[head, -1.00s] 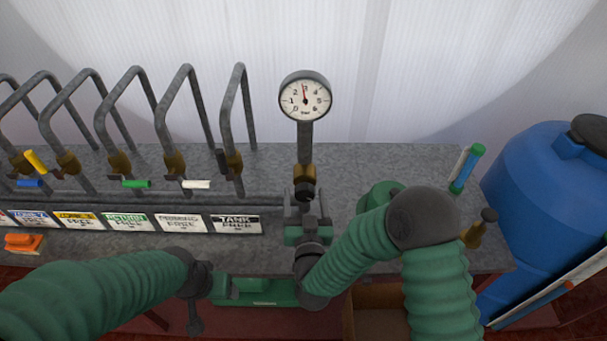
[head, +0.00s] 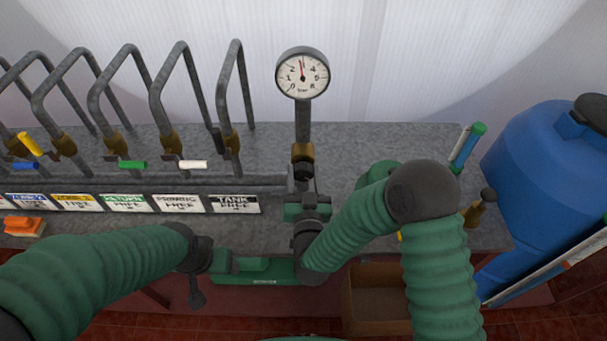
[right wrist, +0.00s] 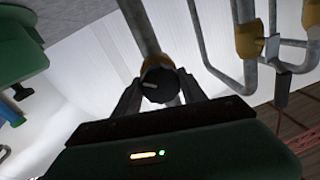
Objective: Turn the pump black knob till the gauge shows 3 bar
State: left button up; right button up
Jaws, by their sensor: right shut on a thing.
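The pressure gauge (head: 303,74) stands on a pipe at the top centre of the head view. Its red needle points nearly straight up, at or just left of the 3. The black knob (head: 303,170) sits below it under a brass fitting. In the right wrist view the knob (right wrist: 158,86) has a pale mark and lies between two dark fingers. My right gripper (head: 304,184) is shut on it from the front; it also shows in the right wrist view (right wrist: 160,98). My left gripper (head: 240,264) is low at the bench front; its fingers cannot be made out.
Bent grey pipes with brass valves and coloured handles (head: 133,164) fill the left, above a row of labels (head: 234,204). An orange object (head: 24,225) lies at far left. A blue tank (head: 550,180) stands right, and a brown box (head: 375,310) below the bench front.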

jog(key=shift+f+m+b, duration=0.25)
jog(key=shift+m+b, duration=0.2)
jog(key=shift+m, duration=0.05)
jog(key=shift+r+m, duration=0.15)
jog(key=shift+m, duration=0.15)
pick_arm(q)
jog(key=shift+x, duration=0.85)
pick_arm(e)
jog(key=shift+r, duration=0.1)
pick_arm(q)
jog(key=shift+s, duration=0.2)
pick_arm(e)
jog(key=o, duration=1.4)
jog(key=shift+c, duration=0.2)
